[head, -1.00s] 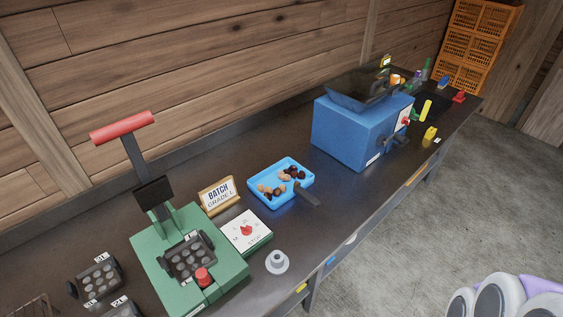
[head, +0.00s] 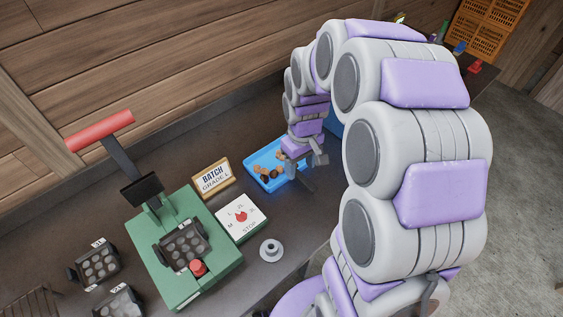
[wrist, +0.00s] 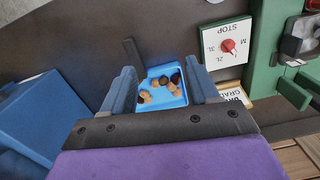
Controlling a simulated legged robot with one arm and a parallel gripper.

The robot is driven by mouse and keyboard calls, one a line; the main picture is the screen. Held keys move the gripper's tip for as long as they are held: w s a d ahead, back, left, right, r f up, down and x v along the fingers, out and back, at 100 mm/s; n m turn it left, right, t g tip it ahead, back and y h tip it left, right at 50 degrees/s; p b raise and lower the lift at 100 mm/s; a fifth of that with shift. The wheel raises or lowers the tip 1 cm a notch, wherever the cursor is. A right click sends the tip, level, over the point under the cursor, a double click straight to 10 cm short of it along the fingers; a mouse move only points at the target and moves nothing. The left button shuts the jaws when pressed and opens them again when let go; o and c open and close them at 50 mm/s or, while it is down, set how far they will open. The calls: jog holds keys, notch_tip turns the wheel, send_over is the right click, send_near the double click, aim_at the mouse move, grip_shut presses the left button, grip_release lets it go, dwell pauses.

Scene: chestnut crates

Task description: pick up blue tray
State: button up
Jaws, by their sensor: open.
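The blue tray (head: 262,160) lies on the dark bench and holds several brown and tan chestnuts (head: 268,172). Its dark handle (head: 300,182) points toward the bench's front edge. My gripper (head: 306,162) hangs over the tray's right side and hides part of it. In the wrist view the tray (wrist: 177,103) shows between the two spread fingers of my gripper (wrist: 167,90), with the handle (wrist: 133,52) extending beyond them. The gripper is open with nothing held. I cannot tell whether a finger touches the tray.
A small grey knob-shaped piece (head: 271,250) sits near the front edge. A blue box (wrist: 40,115) stands beside the tray, mostly hidden in the head view.

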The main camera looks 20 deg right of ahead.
jog(key=w+d+f, duration=0.1)
jog(key=w, duration=0.2)
jog(key=n+p, duration=0.1)
jog(key=p, duration=0.1)
send_near(303, 177)
jog(key=shift+t, duration=0.3)
jog(key=f, duration=0.2)
jog(key=f+b, duration=0.1)
jog(key=f, duration=0.2)
jog(key=f+b, duration=0.1)
jog(key=f, duration=0.1)
jog(key=shift+s+d+f, duration=0.1)
jog(key=shift+s+f, duration=0.2)
jog(key=shift+f, duration=0.05)
jog(key=shift+f+b, duration=0.3)
jog(key=shift+f, duration=0.05)
jog(key=f, duration=0.1)
jog(key=f+b, duration=0.1)
jog(key=f, duration=0.2)
jog(key=shift+w+a+f, duration=0.15)
jog(key=shift+a+f, duration=0.15)
jog(key=shift+f, duration=0.05)
jog(key=shift+d, duration=0.1)
jog(key=shift+c, duration=0.6)
grip_shut()
